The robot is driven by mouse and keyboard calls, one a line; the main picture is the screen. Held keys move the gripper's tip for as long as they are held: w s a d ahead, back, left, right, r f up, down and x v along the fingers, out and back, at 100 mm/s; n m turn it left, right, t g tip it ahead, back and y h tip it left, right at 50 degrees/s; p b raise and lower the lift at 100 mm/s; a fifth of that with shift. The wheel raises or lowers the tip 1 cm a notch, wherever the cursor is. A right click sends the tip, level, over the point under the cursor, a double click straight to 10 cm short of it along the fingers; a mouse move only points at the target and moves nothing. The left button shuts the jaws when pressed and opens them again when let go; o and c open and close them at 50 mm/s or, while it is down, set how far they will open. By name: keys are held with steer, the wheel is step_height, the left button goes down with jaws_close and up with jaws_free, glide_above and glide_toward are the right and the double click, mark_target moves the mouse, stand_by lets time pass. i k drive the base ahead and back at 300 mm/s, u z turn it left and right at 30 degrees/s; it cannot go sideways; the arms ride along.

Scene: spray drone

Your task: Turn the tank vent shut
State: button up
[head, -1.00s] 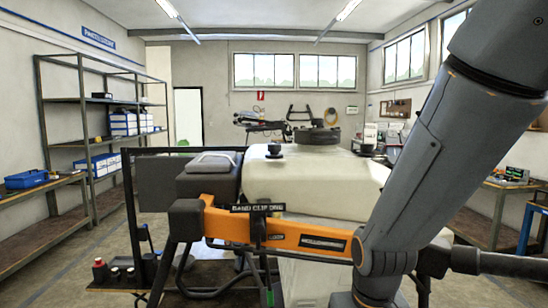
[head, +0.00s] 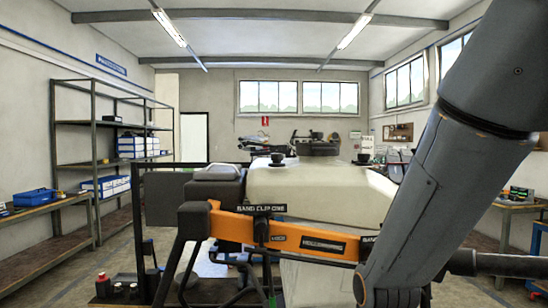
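The white tank (head: 320,192) sits on the orange-framed drone in the middle of the head view, its top seen almost edge-on. A small black knob (head: 277,159) stands up at the left of its top. Another small dark fitting (head: 363,158) shows at the right of the top. A wide black lid (head: 318,148) lies between and behind them. I cannot tell for sure which small fitting is the vent, or how far it is turned. My arm (head: 445,170) crosses the right side and covers the tank's right end. My gripper is not in view.
The orange drone arm (head: 290,236) with a black clamp crosses in front of the tank. Shelves (head: 92,165) stand at the left. A bench (head: 515,205) is at the right.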

mark_target(276, 159)
steer(key=k, duration=0.3)
steer(key=z, duration=1.45)
steer(key=k, duration=0.7)
steer(key=u, duration=1.45)
steer(key=i, duration=0.5)
steer(key=z, duration=0.05)
